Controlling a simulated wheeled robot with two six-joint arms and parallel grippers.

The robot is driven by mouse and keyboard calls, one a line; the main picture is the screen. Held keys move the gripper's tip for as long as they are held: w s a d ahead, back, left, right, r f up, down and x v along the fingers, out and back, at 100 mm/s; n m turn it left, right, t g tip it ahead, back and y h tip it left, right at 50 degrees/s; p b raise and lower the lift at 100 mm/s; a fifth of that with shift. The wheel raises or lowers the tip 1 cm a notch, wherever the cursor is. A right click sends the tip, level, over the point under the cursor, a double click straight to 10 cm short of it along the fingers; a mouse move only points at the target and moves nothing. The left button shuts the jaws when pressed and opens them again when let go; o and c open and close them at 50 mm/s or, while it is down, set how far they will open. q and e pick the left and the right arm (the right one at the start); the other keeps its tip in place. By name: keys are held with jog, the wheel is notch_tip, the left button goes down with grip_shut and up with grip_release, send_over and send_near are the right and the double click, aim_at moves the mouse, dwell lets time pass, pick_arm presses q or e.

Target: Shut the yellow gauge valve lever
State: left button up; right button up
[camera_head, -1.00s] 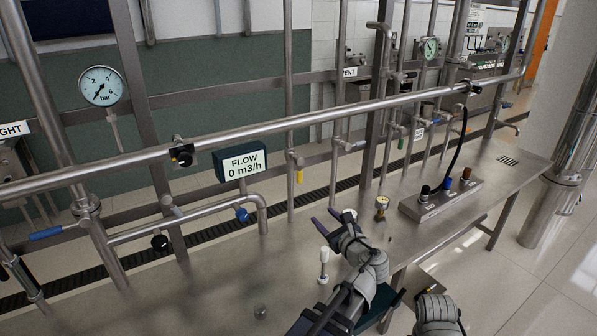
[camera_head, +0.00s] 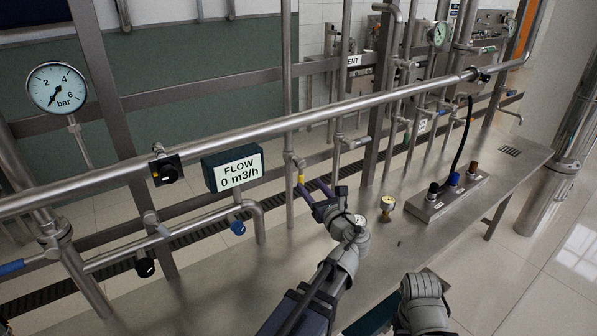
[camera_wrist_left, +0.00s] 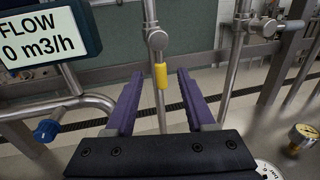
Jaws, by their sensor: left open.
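The yellow gauge valve lever (camera_head: 300,179) hangs straight down along a thin vertical pipe, just below its metal valve body (camera_wrist_left: 156,40). In the left wrist view the yellow lever (camera_wrist_left: 161,76) appears between the two purple fingers, a little right of midway, with a gap on each side. My left gripper (camera_head: 312,188) is open and empty, its fingers pointing toward the lever. No contact with the lever shows. My right gripper is not in view; only part of my right arm shows at the bottom of the head view.
A flow display (camera_head: 233,168) reading 0 m3/h and a blue-handled valve (camera_wrist_left: 46,131) are left of the lever. A small brass gauge (camera_head: 387,204) and a plug box (camera_head: 447,195) stand on the steel bench to the right. A long horizontal pipe (camera_head: 235,124) crosses above.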

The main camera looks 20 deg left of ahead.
aim_at(302, 175)
pick_arm(q)
jog(key=x, duration=0.7)
jog(key=shift+w+a, duration=0.25)
jog(key=shift+a, duration=0.05)
grip_shut()
dwell(1.2)
